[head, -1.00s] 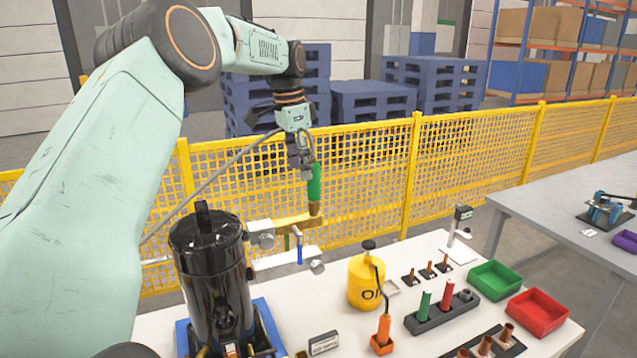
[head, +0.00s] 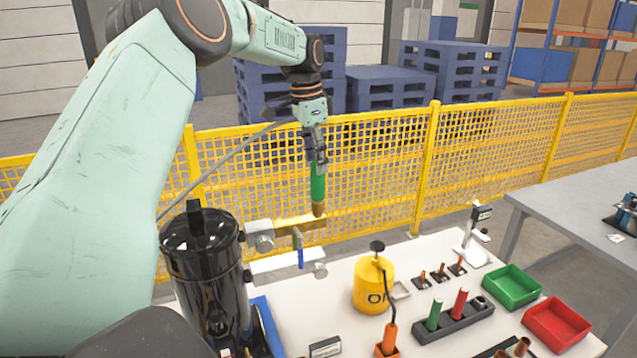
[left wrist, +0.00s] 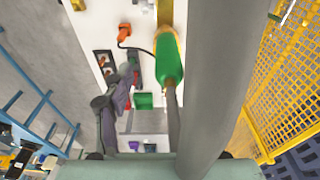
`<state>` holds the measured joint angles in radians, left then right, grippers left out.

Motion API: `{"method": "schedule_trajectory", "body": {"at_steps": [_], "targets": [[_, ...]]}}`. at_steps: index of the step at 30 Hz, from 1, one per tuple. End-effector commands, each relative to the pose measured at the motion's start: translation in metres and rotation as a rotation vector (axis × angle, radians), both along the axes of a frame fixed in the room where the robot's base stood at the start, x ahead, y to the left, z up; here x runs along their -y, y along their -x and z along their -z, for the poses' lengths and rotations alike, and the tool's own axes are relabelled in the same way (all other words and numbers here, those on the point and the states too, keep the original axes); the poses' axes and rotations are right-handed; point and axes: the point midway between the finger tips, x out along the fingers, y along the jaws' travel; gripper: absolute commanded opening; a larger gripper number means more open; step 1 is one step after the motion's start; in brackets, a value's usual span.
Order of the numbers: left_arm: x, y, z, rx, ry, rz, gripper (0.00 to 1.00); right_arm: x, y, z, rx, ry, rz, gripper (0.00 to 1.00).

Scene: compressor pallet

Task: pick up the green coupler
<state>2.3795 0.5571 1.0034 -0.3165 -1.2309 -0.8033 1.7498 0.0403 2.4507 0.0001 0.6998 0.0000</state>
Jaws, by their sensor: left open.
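The green coupler (head: 318,186) stands upright, its brass lower end on the brass fitting (head: 303,224) beside the black tank. In the left wrist view the green coupler (left wrist: 168,62) is large, at upper centre. My left gripper (head: 317,158) points down at the coupler's top end, with its fingers close to it; I cannot tell whether they touch it. In the left wrist view one finger is beside the coupler's near end. The left gripper is open. My right gripper is not in view.
The black tank (head: 206,275) stands left of the fitting, with a blue-handled valve (head: 299,250) below it. A yellow oil can (head: 373,285), a rack (head: 455,325) with a green and a red piece, and green (head: 511,287) and red (head: 556,324) bins are to the right. A yellow fence (head: 380,165) stands behind.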

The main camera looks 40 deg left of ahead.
Motion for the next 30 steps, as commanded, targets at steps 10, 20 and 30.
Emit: {"method": "schedule_trajectory", "body": {"at_steps": [10, 20, 30], "targets": [[0.001, -0.011, 0.044, -0.002, 0.000, 0.000, 0.58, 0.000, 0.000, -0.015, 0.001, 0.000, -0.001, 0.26], [0.000, -0.015, 0.051, 0.001, 0.000, -0.001, 0.58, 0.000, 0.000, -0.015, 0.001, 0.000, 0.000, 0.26], [0.000, -0.016, 0.051, 0.000, -0.001, -0.001, 0.29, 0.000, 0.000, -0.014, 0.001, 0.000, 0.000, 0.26]]}}
